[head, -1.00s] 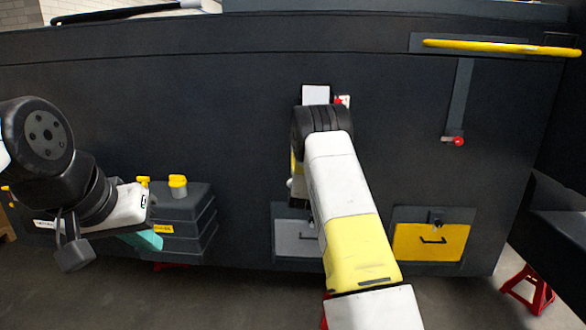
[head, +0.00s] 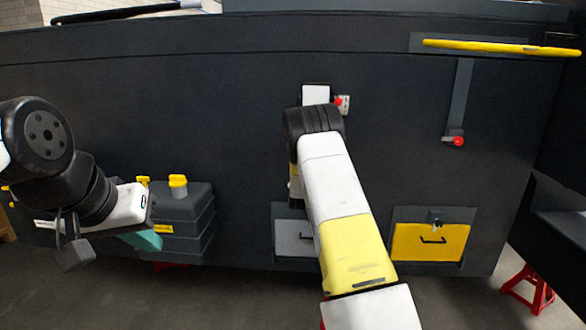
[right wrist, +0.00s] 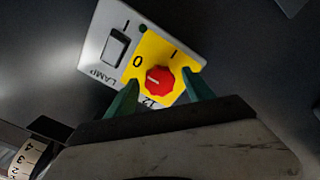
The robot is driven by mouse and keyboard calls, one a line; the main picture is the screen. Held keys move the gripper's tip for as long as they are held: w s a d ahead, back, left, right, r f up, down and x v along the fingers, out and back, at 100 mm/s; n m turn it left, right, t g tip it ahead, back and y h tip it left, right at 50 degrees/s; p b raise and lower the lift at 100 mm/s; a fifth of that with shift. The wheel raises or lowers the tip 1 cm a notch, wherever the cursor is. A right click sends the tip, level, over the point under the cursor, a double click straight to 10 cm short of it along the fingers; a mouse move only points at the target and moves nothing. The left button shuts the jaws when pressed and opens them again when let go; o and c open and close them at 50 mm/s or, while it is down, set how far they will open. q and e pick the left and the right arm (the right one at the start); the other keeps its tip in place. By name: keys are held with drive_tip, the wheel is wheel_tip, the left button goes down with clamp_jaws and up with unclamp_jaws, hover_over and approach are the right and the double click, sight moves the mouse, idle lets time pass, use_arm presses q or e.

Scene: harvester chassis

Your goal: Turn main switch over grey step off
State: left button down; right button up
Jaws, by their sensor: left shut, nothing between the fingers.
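In the right wrist view a red knob (right wrist: 160,81) sits on a yellow plate marked 0 and I. Its pale mark points left in the picture; I cannot tell exactly which setting it is on. My right gripper (right wrist: 161,93) is open, its green fingers on either side of the knob's lower part; I cannot tell if they touch it. In the head view my right arm hides this gripper. The grey step (head: 292,238) is low on the dark panel, partly behind that arm. My left gripper (head: 147,241) is shut and empty at the left.
A lamp switch (right wrist: 115,46) is beside the yellow plate. A small plate with another red part (head: 340,101) shows right of my wrist. A yellow step (head: 430,242), a red-ended lever (head: 457,141) and a yellow rail (head: 500,47) are at the right. Grey stacked boxes (head: 180,220) stand beside my left gripper.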

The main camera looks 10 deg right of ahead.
drive_tip(key=shift+s, duration=0.1)
drive_tip(key=v, duration=0.7)
drive_tip(key=shift+s, duration=0.3)
drive_tip(key=shift+a+r, duration=0.15)
drive_tip(key=s+a+r+m+g+y, duration=0.2)
drive_tip(key=s+a+r+g+y, duration=0.1)
drive_tip(key=s+r, duration=0.4)
drive_tip(key=s+a+r+m+g+y, duration=0.25)
drive_tip(key=s+r, duration=0.35)
drive_tip(key=s, duration=0.4)
drive_tip(key=s+a+g+y, duration=0.1)
drive_tip(key=s+a+g, duration=0.2)
drive_tip(key=s, duration=2.7)
drive_tip(key=m+g, duration=0.1)
drive_tip(key=g, duration=0.1)
drive_tip(key=shift+f+g+y, duration=0.25)
drive_tip(key=shift+g+y, duration=0.1)
